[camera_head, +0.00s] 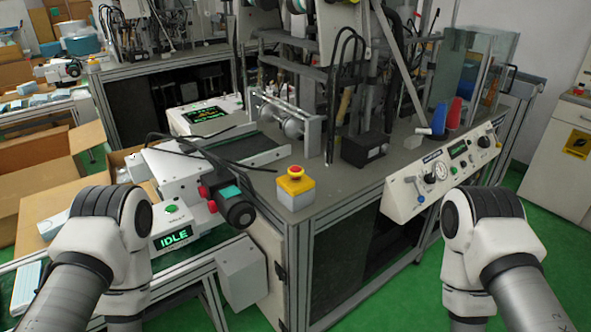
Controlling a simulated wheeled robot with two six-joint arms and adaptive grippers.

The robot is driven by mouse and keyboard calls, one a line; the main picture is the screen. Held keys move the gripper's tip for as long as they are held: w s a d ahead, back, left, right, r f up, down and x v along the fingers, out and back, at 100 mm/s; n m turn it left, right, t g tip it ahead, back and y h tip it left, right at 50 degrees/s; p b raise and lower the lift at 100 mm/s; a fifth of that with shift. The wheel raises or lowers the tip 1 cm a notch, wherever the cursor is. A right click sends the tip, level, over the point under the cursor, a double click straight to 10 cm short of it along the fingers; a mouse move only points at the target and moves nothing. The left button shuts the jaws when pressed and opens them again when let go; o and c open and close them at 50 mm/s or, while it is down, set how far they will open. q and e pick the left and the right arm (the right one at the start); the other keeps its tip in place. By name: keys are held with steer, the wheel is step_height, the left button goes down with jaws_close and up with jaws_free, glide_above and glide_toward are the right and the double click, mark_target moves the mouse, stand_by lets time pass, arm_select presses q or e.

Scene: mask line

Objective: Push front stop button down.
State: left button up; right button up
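The front stop button (296,171) is a red knob on a yellow-topped, light grey box (297,194). The box sits at the near corner of the grey machine table, left of the picture's middle. The button stands clear, with nothing touching it. My left and right arms show at the lower left and lower right. Both bend at a joint with dark bands. Neither gripper shows in the picture, so I cannot see their fingers. No part of my arms is near the button.
A white unit with a green "IDLE" display (173,238) stands left of the button, with a black and red part beside it. A slanted control panel (445,172) with knobs is at the right. Black cables pass behind the button. An open cardboard box (50,180) stands far left.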

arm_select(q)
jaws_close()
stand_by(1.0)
